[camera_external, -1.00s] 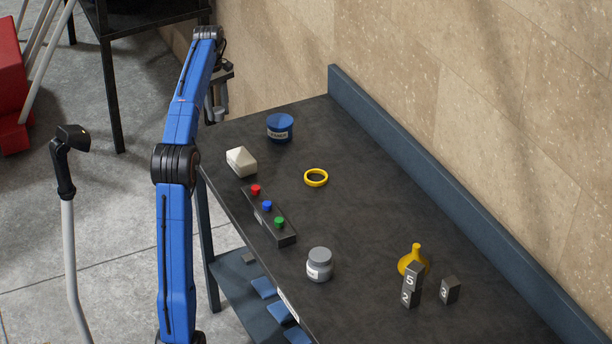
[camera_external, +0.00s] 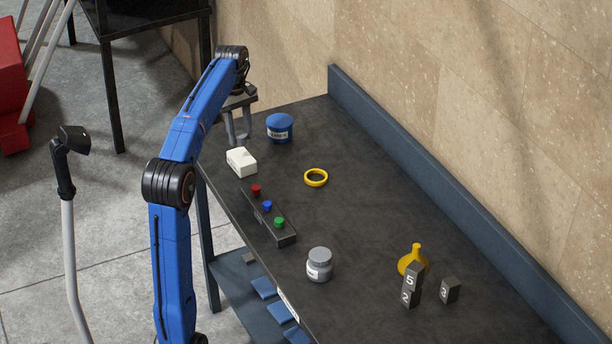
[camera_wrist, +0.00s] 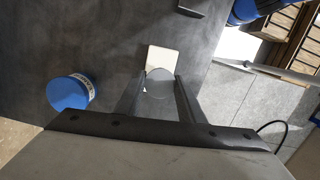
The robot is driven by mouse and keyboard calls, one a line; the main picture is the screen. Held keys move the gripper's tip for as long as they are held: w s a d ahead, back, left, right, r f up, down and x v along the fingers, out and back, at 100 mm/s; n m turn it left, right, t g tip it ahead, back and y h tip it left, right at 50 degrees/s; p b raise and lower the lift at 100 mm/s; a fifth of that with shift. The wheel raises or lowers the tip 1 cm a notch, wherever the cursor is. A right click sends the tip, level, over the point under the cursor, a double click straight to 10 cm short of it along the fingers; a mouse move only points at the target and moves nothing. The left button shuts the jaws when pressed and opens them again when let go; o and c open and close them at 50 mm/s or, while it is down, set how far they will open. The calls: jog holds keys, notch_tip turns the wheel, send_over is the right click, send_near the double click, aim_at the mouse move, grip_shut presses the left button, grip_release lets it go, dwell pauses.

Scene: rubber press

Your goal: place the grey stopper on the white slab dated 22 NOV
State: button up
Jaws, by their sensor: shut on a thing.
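My gripper (camera_external: 238,138) is at the far left end of the dark table, just behind the white slab (camera_external: 242,161) and above it. In the wrist view, my gripper (camera_wrist: 159,88) is shut on the grey stopper (camera_wrist: 158,88), whose round top shows between the two fingers. The white slab (camera_wrist: 164,57) lies just beyond the stopper in that view, partly covered by it. Any date on the slab is not legible. In the external view the stopper is hard to make out between the fingers.
A blue labelled pot (camera_external: 280,128) stands right of my gripper; it also shows in the wrist view (camera_wrist: 70,92). A button box (camera_external: 268,222), yellow ring (camera_external: 316,177), grey jar (camera_external: 319,265), yellow flask (camera_external: 412,257) and numbered blocks (camera_external: 449,291) stand farther along.

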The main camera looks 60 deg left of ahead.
aim_at(241, 145)
jog(key=shift+f, duration=2.35)
jog(key=shift+f, duration=0.1)
jog(key=o, duration=1)
jog(key=shift+o, duration=0.2)
jog(key=r, duration=0.4)
jog(key=a+r, duration=0.1)
jog(key=r, duration=0.7)
jog(key=shift+s+a+r, duration=0.1)
jog(key=shift+a, duration=0.15)
jog(key=shift+d, duration=0.1)
